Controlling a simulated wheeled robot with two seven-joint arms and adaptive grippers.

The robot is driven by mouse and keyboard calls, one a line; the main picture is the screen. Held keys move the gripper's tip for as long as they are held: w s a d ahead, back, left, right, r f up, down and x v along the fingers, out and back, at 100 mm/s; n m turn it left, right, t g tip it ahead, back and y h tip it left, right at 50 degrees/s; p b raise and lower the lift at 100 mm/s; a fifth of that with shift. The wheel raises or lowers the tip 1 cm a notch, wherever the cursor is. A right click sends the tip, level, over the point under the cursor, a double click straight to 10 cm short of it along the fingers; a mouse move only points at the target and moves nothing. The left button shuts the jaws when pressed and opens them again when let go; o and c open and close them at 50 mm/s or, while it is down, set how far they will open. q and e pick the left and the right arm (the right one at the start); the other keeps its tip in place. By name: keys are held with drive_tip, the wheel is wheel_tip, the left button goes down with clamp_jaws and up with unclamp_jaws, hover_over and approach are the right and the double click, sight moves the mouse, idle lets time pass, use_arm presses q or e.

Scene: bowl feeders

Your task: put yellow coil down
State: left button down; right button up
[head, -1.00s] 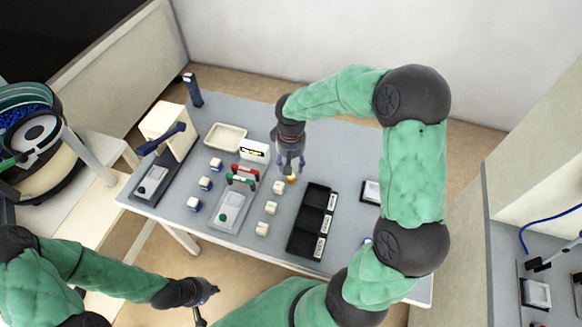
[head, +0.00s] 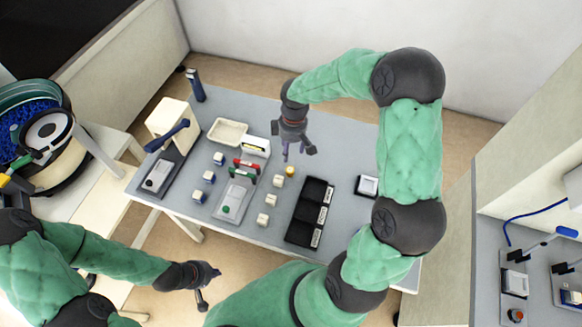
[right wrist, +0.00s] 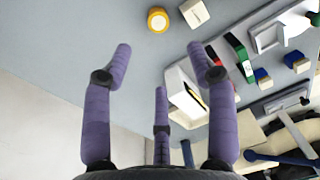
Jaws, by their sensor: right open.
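A black compartment tray (head: 297,237) lies right of the coil. A green-and-red fixture (head: 246,166), a grey device (head: 232,203) and a cream tray (head: 228,132) are to the left. Several blue-and-white blocks stand further left. The table behind the coil is clear.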

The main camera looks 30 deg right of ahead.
drive_tip(key=n+p, duration=0.4)
drive_tip(key=n, duration=0.3)
drive_tip(key=n+y, duration=0.1)
drive_tip(key=n, duration=0.2)
hover_over(290, 170)
drive_tip(key=d, duration=0.1)
drive_tip(key=f, duration=0.6)
drive_tip(key=shift+w, duration=0.35)
drive_tip(key=shift+s+a+f+b, duration=0.1)
drive_tip(key=shift+f+b, duration=0.2)
drive_tip(key=shift+f, duration=0.6)
drive_tip(key=shift+s+a+f+b, duration=0.15)
drive_tip(key=shift+f+b, duration=0.1)
drive_tip(key=shift+f, duration=0.6)
drive_tip(key=shift+s+a+f+b, duration=0.1)
drive_tip(key=shift+f+b, duration=0.2)
drive_tip(key=shift+f, duration=0.6)
clamp_jaws()
